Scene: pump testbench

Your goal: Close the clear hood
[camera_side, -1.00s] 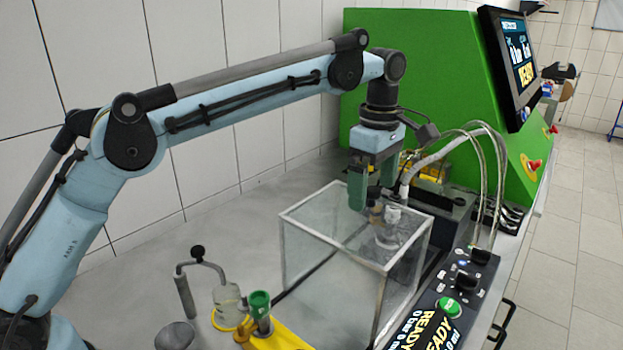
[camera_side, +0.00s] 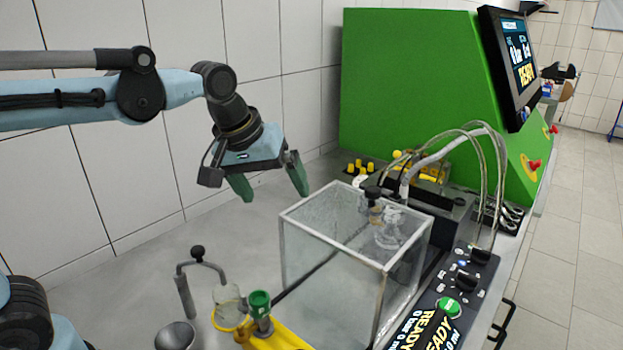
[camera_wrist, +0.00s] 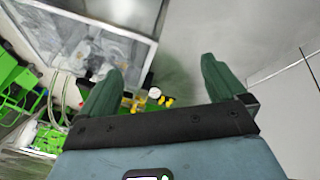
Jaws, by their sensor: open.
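The clear hood (camera_side: 335,270) is a box with pale edges on the grey bench, in the middle of the side view. Its closed side and top panel face the camera, and metal fittings show through its far end. It also shows at the upper left of the wrist view (camera_wrist: 125,14). My gripper (camera_side: 275,195) is open and empty, in the air to the left of and above the hood, apart from it. Its two green fingers also show in the wrist view (camera_wrist: 160,85). Whether the hood is fully down cannot be told.
A green machine housing (camera_side: 420,90) with a screen (camera_side: 517,55) stands behind. Hoses (camera_side: 450,150) arch beside the hood's far end. A control panel (camera_side: 465,290) lies to its right. A lever press (camera_side: 200,270) and a yellow fixture with a green cap (camera_side: 260,304) stand in front left.

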